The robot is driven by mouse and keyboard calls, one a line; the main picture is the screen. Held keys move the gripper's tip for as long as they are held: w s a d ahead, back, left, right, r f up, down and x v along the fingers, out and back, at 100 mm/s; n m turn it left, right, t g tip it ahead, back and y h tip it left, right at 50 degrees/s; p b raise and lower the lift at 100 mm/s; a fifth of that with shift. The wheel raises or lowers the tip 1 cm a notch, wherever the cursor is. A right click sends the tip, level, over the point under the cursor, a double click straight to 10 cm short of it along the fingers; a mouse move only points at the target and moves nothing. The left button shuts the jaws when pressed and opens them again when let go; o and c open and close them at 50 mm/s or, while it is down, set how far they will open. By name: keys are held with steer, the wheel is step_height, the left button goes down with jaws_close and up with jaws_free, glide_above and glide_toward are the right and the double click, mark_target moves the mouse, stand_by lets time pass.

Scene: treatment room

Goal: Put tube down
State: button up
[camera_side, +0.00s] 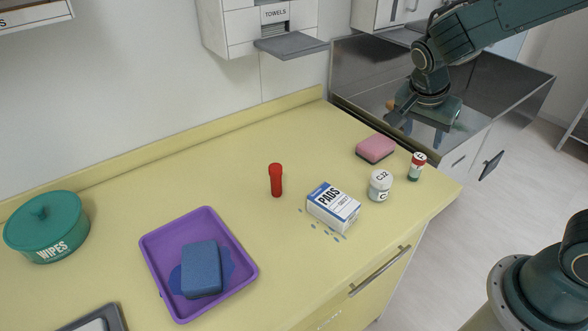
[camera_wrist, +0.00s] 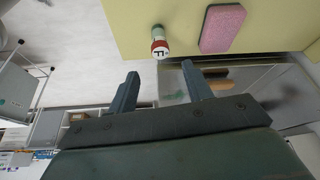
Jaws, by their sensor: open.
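A red tube (camera_side: 276,181) with a rounded, wider top stands upright on the yellow counter (camera_side: 190,190), near its middle. It does not show in the wrist view. My gripper (camera_side: 424,128) is at the right, over the metal sink area beyond the counter's end, well away from the red tube. In the wrist view my gripper (camera_wrist: 160,74) has its two fingers apart with nothing between them. A small vial (camera_side: 416,166) with a red and white cap stands at the counter's right corner; it also shows in the wrist view (camera_wrist: 160,44), beyond the fingertips.
A pink sponge (camera_side: 375,148), a white jar (camera_side: 380,186) and a pads box (camera_side: 333,206) stand right of the tube. Small blue spots lie by the box. A purple tray (camera_side: 150,250) holds a blue block (camera_side: 201,268). A green wipes tin (camera_side: 47,228) is far left.

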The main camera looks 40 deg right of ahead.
steer(key=s+a+r+n+t+y, duration=0.2)
steer(key=s+r+n, duration=0.3)
steer(key=s+n, duration=0.3)
steer(key=s+a+r+n+t+y, duration=0.2)
steer(key=s+a+r+n, duration=0.1)
steer(key=s+r+n, duration=0.2)
steer(key=s+n, duration=0.2)
steer(key=shift+s+a+r+n+t, duration=0.3)
steer(key=shift+s+n+t, duration=0.05)
steer(key=shift+n+t, duration=0.05)
